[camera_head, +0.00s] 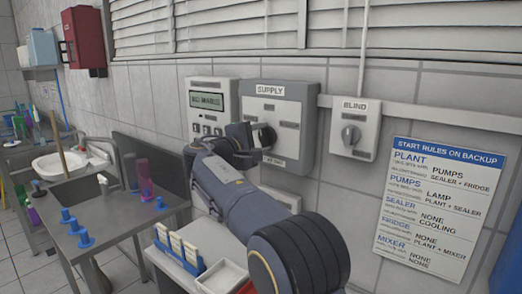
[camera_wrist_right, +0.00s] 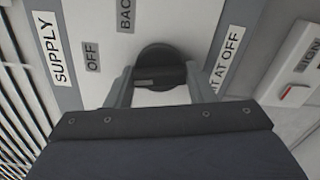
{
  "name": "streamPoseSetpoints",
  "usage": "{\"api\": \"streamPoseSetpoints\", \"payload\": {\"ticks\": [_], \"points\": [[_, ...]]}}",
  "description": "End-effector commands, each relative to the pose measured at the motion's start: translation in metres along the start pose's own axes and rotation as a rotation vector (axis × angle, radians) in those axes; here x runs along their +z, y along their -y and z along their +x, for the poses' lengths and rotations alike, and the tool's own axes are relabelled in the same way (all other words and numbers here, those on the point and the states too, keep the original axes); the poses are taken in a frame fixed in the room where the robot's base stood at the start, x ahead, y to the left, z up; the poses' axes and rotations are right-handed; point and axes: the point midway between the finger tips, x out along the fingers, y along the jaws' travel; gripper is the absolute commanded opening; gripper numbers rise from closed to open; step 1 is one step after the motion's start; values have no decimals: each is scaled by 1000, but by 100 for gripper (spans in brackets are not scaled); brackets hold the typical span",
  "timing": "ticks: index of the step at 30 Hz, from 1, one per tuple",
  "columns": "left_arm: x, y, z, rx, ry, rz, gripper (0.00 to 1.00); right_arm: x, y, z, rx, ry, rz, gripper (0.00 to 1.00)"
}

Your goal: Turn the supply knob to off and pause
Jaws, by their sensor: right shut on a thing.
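The supply box (camera_head: 297,100) is a grey panel on the wall, labelled SUPPLY, with a dark round knob (camera_head: 267,136) on its face. My right gripper (camera_head: 254,138) reaches it from the left and is shut on the knob. In the right wrist view the knob (camera_wrist_right: 160,62) sits between the two fingers (camera_wrist_right: 160,88). A pale mark lies on the left part of its grip bar. The OFF label (camera_wrist_right: 91,57) is to the left of the knob; I cannot tell exactly which label the mark points at. My left gripper is not in view.
A display unit (camera_head: 212,104) adjoins the supply box on the left, and the BLIND switch box (camera_head: 354,128) is to the right. A rules sign (camera_head: 437,205) hangs further right. Below stand a white tray (camera_head: 222,277) and a blue rack (camera_head: 178,250).

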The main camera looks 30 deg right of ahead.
Motion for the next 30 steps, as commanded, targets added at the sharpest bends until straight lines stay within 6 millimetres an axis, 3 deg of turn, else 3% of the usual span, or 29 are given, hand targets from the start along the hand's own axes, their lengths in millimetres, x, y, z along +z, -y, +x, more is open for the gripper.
{"api": "streamPoseSetpoints", "payload": {"ticks": [12,29,30], "points": [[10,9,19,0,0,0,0,-1,2,0,-2,0,194,26],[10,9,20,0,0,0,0,-1,1,0,-4,0,223,26],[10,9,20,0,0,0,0,-1,1,0,-4,0,223,52]]}}
